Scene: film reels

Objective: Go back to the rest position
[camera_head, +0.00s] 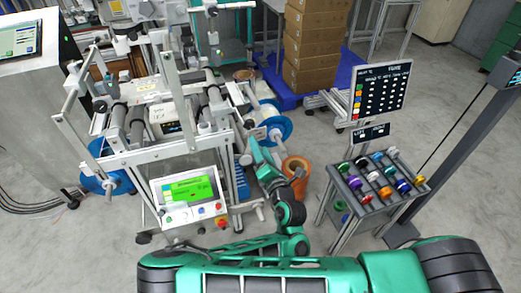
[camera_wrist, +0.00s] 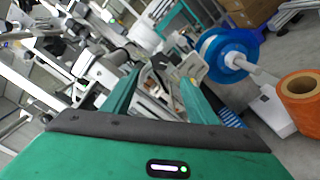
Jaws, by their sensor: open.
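My gripper (camera_head: 252,140) reaches up and away from my body, beside the right side of the machine frame (camera_head: 190,146). In the wrist view my gripper (camera_wrist: 158,78) has two green fingers spread apart with nothing between them. A blue reel (camera_wrist: 229,55) lies beyond and right of the fingers. This blue reel (camera_head: 275,128) also shows in the head view, close to my gripper. An orange roll (camera_head: 297,168) is to the right of my forearm, and the orange roll (camera_wrist: 301,100) shows at the wrist view's right edge.
A small rack (camera_head: 350,203) of colourful spools stands at right, below a dark sign board (camera_head: 381,88). A green-lit control panel (camera_head: 188,191) fronts the machine. Boxes (camera_head: 316,45) stand on a blue pallet behind. Floor between machine and rack is partly free.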

